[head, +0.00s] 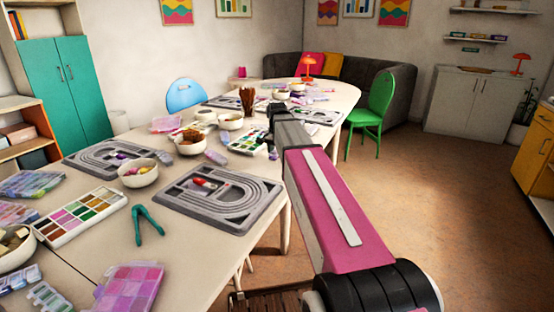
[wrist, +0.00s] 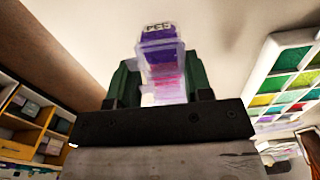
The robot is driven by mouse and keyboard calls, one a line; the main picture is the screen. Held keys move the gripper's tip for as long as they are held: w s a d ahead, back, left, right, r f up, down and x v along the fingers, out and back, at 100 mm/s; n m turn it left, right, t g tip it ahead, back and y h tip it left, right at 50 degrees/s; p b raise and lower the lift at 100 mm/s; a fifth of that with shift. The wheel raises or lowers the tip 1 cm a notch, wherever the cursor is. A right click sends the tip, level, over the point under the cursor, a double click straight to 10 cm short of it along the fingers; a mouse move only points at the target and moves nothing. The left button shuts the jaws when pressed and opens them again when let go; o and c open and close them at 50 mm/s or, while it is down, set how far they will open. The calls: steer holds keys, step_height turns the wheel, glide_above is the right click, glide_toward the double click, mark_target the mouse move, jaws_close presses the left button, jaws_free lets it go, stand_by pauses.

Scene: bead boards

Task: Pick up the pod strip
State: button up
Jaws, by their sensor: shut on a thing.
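The pod strip (wrist: 160,50) is a clear row of small lidded compartments with purple and pink contents, its far end marked with dark print. It stands out between the two dark green fingers of my gripper (wrist: 160,84) in the wrist view. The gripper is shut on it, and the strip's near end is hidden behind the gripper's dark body. In the head view my gripper (head: 273,112) is over the right edge of the table, partly hidden by my own arm, and I cannot make out the held strip there.
Under the arm, the long table (head: 110,258) holds grey bead boards (head: 262,198), a white bead tray (head: 250,138), bowls (head: 138,174) and teal pliers (head: 148,226). The wrist view shows a bead tray (wrist: 290,75) at right. A green chair (head: 374,115) stands beyond; the right-hand floor is open.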

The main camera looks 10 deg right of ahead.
steer(key=s+a+r, duration=0.7)
steer(key=a, duration=0.2)
step_height(320, 180, up, 8)
steer(key=shift+s+r, duration=0.2)
steer(key=shift+s, duration=0.1)
steer(key=shift+d, duration=0.1)
steer(key=shift+r, duration=2.5)
step_height(320, 180, down, 5)
